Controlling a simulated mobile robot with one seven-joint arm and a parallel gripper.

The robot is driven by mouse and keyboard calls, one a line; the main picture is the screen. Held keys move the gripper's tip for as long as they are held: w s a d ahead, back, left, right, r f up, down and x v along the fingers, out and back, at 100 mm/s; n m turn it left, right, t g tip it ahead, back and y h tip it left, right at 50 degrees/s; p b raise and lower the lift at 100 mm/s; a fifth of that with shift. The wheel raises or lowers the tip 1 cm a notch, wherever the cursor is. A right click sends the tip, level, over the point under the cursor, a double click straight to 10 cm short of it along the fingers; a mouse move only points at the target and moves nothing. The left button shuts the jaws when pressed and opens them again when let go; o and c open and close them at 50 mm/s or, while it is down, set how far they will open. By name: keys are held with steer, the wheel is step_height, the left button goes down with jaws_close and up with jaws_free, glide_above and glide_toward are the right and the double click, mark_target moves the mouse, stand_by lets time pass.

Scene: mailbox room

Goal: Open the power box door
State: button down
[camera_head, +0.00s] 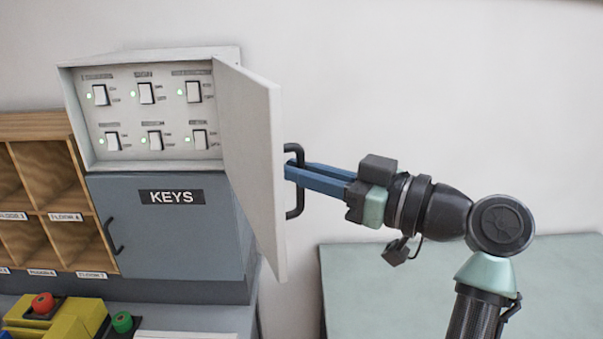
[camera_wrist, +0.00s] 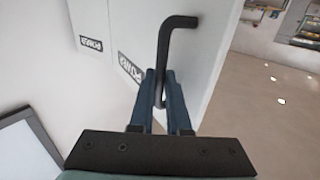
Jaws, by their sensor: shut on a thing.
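The power box (camera_head: 150,110) is a white wall box with several switches and green lights, and its inside is in plain view. Its white door (camera_head: 252,150) is hinged at the right side and stands swung well out from the box. A black bar handle (camera_head: 295,205) is on the door's outer face. My gripper (camera_head: 292,171), with blue fingers, is shut on the handle from the right. In the wrist view, the fingers (camera_wrist: 160,88) close around the lower part of the handle (camera_wrist: 166,45), and the door face shows "POWER" lettering (camera_wrist: 134,72).
A grey KEYS cabinet (camera_head: 165,240) with a shut door sits below the power box. Wooden pigeonholes (camera_head: 45,190) stand at the left. Yellow items with red and green buttons (camera_head: 60,315) lie at the lower left. A pale green table (camera_head: 400,285) stands below my arm.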

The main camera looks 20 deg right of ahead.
steer(key=shift+w+a+r, duration=0.1)
steer(key=c, duration=1.2)
jaws_free()
steer(key=shift+o, duration=0.2)
steer(key=shift+w, duration=0.15)
steer(key=b+v, duration=0.4)
steer(key=v, duration=0.8)
steer(key=shift+s+d+b, duration=0.2)
steer(key=shift+s+b, duration=0.15)
steer(key=shift+b, duration=0.05)
